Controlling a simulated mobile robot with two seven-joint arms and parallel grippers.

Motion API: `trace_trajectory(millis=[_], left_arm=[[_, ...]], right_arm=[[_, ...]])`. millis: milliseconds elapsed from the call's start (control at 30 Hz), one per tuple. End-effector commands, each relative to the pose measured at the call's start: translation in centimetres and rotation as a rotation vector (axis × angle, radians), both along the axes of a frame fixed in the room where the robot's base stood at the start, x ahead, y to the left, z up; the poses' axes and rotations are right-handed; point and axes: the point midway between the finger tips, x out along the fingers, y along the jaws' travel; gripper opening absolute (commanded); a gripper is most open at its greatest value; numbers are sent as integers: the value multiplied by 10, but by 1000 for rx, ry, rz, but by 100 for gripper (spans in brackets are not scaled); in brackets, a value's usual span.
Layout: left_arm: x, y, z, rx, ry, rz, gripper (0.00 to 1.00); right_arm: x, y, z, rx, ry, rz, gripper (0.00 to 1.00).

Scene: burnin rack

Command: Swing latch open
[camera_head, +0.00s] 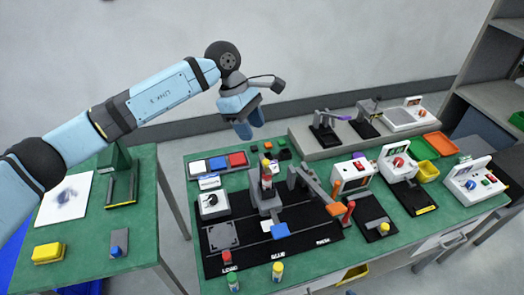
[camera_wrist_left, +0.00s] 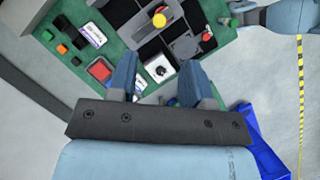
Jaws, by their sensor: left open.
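My left gripper (camera_head: 250,124) hangs in the air above the back of the green table, open and empty. Its two blue fingers also show apart in the left wrist view (camera_wrist_left: 158,76). No part is clearly marked as the latch. A grey hinged arm (camera_head: 314,184) with an orange-red end lies across the black mat (camera_head: 245,262), right of a grey post fixture (camera_head: 266,190). My left gripper is behind and above these, apart from them. A smaller grey arm with a purple tip (camera_head: 341,117) stands on the rear shelf. My right gripper is not in view.
Blue, white and red trays (camera_head: 218,162) lie below my left gripper, near a white box with a knob (camera_head: 212,204). Control boxes (camera_head: 352,173) crowd the right side. Green and yellow bottles (camera_head: 277,271) stand at the front edge. A gap separates the left side table (camera_head: 140,235).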

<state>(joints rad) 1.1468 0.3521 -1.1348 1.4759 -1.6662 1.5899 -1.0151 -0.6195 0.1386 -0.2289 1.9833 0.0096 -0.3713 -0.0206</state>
Motion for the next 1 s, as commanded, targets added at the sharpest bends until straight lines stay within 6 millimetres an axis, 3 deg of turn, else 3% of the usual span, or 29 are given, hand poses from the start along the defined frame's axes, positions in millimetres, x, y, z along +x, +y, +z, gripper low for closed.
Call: trace_trajectory(millis=[400, 600, 867, 1000], left_arm=[[-15, -27, -72, -1, 5, 2, 46], [-17, -32, -85, -2, 3, 1, 46], [-17, -32, -87, -2, 2, 2, 46], [-17, -32, -87, -2, 2, 2, 18]], right_arm=[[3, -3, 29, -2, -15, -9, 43], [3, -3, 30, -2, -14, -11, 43], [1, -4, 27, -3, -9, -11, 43], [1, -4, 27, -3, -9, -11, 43]])
